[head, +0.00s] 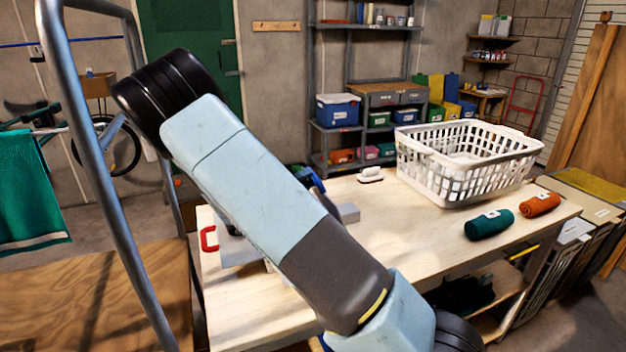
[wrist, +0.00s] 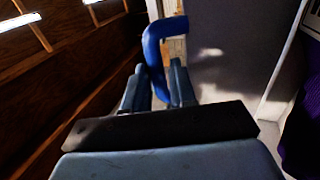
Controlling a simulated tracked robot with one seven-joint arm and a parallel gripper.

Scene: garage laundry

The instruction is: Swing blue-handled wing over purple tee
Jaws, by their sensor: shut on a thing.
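My gripper (wrist: 158,88) is shut on the blue handle (wrist: 154,45), which stands up between the fingers in the wrist view. A dark grey panel, apparently the blue-handled wing (wrist: 232,65), lies just right of the handle. Its angle is hard to tell. Part of the purple tee (wrist: 303,135) shows in shadow at the right edge of the wrist view. In the head view my arm hides the gripper, the tee and most of the folding board; a bit of blue (head: 316,184) shows past the arm.
A red handle (head: 208,239) sits at the left of the wooden table (head: 420,240). A grey block (head: 348,212) and a white-handled brush (head: 371,174) lie beyond my arm. A white basket (head: 465,165), a rolled green cloth (head: 489,224) and a rolled orange cloth (head: 540,204) are at the right.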

